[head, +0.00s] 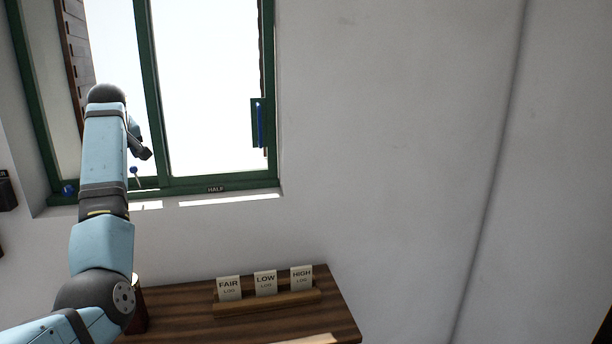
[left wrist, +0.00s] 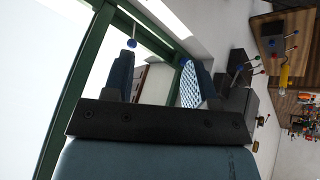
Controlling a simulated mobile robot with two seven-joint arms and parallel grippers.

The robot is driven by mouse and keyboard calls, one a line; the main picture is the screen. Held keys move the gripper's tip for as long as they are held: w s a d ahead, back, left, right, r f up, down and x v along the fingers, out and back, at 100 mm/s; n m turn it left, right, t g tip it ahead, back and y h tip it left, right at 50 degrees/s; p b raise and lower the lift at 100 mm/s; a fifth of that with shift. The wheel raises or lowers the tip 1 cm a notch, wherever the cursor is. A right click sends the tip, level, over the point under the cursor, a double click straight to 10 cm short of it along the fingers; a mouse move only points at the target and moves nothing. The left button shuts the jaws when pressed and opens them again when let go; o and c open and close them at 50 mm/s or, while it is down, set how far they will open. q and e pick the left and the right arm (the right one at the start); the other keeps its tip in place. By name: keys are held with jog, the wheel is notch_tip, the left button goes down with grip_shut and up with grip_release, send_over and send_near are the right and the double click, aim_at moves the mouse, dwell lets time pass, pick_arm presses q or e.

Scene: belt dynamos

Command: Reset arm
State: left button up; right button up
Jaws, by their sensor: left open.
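My left arm reaches up from the lower left of the head view to a green-framed window (head: 212,186). My left gripper (head: 142,151) is in front of the window, partly hidden behind my arm. In the left wrist view its two fingers stand apart with nothing held between them, so the gripper (left wrist: 160,78) is open. A blue ball knob on a thin stem (head: 133,170) is just below the gripper at the window's lower frame. It also shows in the left wrist view (left wrist: 131,43), beyond the fingers and apart from them. My right gripper is not in view.
A wooden desk (head: 180,316) stands below the window. It bears a wooden rack (head: 268,304) with cards reading FAIR, LOW and HIGH. A dark red cylinder (head: 138,308) is beside my arm. A blue handle (head: 260,125) is on the window's right side. The wall at right is bare.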

pick_arm(q)
notch_tip(320, 180, down, 19)
jog(key=s+m+t+y, duration=0.1)
jog(key=m, duration=0.1)
jog(key=s+d+f+m+t, duration=0.1)
jog(key=s+d+f+m, duration=0.1)
jog(key=s+f, duration=0.35)
jog(key=s+d+f+m, duration=0.1)
jog(key=s+d+f, duration=0.1)
jog(key=f, duration=0.7)
jog(key=s+d+f+m+t, duration=0.1)
jog(key=s+d+f+m, duration=0.1)
jog(key=s+f, duration=0.35)
jog(key=s+d+f+m+t+h, duration=0.1)
jog(key=s+d+f+m+h, duration=0.1)
jog(key=s+d+f, duration=0.45)
jog(key=s+d+f+m+h, duration=0.15)
jog(key=s+f, duration=0.25)
jog(key=s, duration=0.6)
jog(key=s+d+f+m+t+h, duration=0.1)
jog(key=s+d+f+m, duration=0.1)
jog(key=s+d+f, duration=0.45)
jog(key=s+d+r+h, duration=0.2)
jog(key=s+d, duration=0.2)
jog(key=s, duration=0.9)
jog(key=shift+s+d+h, duration=0.15)
jog(key=shift+s+h, duration=0.05)
jog(key=shift+h, duration=0.15)
jog(key=shift+r+m, duration=0.1)
jog(key=shift+m, duration=0.15)
